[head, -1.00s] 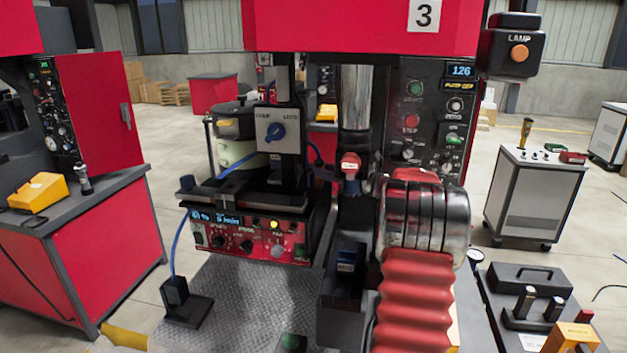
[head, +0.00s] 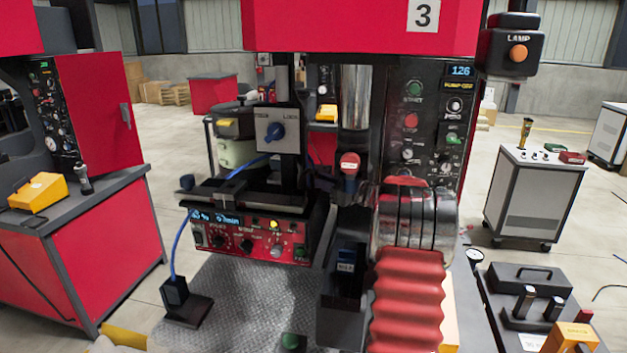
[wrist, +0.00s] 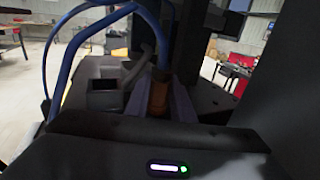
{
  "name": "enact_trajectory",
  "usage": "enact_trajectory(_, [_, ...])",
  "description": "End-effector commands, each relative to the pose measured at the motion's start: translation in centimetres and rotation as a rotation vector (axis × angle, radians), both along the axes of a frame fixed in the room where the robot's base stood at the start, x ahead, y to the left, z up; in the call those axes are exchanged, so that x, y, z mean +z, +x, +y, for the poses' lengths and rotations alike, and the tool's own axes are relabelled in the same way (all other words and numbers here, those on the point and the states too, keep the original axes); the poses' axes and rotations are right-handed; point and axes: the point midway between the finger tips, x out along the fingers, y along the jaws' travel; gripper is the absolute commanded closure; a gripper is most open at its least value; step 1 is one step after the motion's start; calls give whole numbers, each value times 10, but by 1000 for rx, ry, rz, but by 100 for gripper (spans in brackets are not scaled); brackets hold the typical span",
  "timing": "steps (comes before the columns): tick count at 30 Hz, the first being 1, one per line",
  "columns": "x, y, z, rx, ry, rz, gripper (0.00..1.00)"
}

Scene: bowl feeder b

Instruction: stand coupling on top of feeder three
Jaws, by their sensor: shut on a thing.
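In the wrist view my gripper (wrist: 160,98) is shut on a brownish-orange cylinder, which I take for the coupling (wrist: 158,94). It looks roughly upright between the two greyish fingers; its lower end is hidden by the dark wrist housing. In the head view the machine marked 3 (head: 365,25) fills the middle, with a red top and a dark control panel. My red-sleeved arm reaches up in front of it at lower right. The gripper and coupling cannot be made out there, so their distance from the machine is unclear.
A dark block with a square recess (wrist: 103,90) and a blue hose (wrist: 75,45) lie close to my gripper.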

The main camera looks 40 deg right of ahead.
Motion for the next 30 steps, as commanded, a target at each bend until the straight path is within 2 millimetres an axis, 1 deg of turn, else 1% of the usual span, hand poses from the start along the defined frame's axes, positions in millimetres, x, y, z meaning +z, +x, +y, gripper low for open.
enact_trajectory(6, [-2, 0, 0, 0, 0, 0, 100])
enact_trajectory(7, [-2, 0, 0, 0, 0, 0, 77])
enact_trajectory(14, [-1, 0, 0, 0, 0, 0, 61])
enact_trajectory(15, [-1, 0, 0, 0, 0, 0, 60])
enact_trajectory(24, [1, -1, -1, -1, -1, 0, 60])
enact_trajectory(26, [0, -4, -2, -2, 0, 1, 60])
enact_trajectory(30, [0, -18, -6, -3, 0, 1, 60])
